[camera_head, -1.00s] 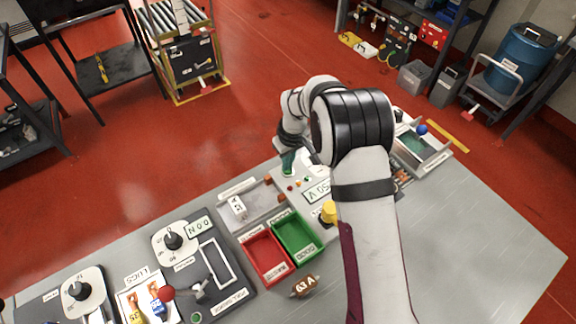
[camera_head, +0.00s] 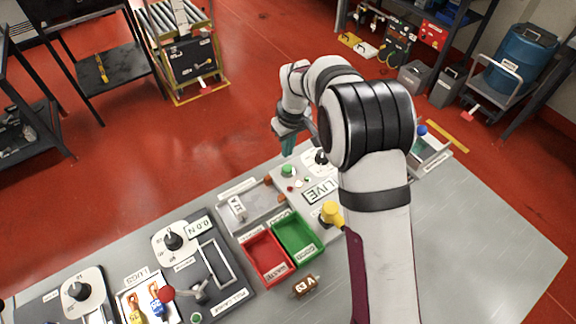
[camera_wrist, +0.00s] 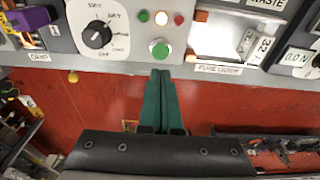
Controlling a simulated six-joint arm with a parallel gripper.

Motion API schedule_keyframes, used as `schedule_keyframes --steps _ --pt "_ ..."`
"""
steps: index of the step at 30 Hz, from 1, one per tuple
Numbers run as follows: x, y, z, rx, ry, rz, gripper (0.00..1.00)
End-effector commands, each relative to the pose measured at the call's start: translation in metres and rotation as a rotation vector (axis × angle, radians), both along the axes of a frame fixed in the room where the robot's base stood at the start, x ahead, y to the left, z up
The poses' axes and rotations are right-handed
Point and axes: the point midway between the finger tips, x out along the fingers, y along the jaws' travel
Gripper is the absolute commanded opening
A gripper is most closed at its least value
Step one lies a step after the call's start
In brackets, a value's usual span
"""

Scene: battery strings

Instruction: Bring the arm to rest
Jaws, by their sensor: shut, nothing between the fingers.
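My gripper (camera_head: 289,144) is at the far edge of the table, raised above its surface. In the wrist view its two green fingers (camera_wrist: 160,103) lie side by side, shut and empty. Just beyond their tips in that view is a grey panel with a green button (camera_wrist: 159,48) and a black rotary dial (camera_wrist: 97,35). The fingers look apart from the button. In the head view my arm crosses the right part of the table and hides some of what lies behind it.
A red tray (camera_head: 284,271) and a green tray (camera_head: 318,241) stand mid-table. A yellow knob (camera_head: 330,212) stands beside my arm. A brown 63 A fuse (camera_head: 305,287) lies in front of the trays. The table's front right (camera_head: 480,235) is clear.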

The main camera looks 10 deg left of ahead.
Motion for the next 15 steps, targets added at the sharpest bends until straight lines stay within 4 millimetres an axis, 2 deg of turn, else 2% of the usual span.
schedule_keyframes --steps 5,8,11,12,14,15 --pt "0.000 0.000 0.000 0.000 0.000 -0.001 0.00" --pt "-0.009 -0.015 0.019 0.006 0.009 -0.064 0.00" --pt "-0.051 -0.059 0.069 0.025 0.051 -0.274 0.00" --pt "-0.080 -0.081 0.091 0.035 0.075 -0.391 0.00" --pt "-0.129 -0.111 0.116 0.050 0.116 -0.576 0.00" --pt "-0.164 -0.127 0.127 0.060 0.143 -0.695 0.00"
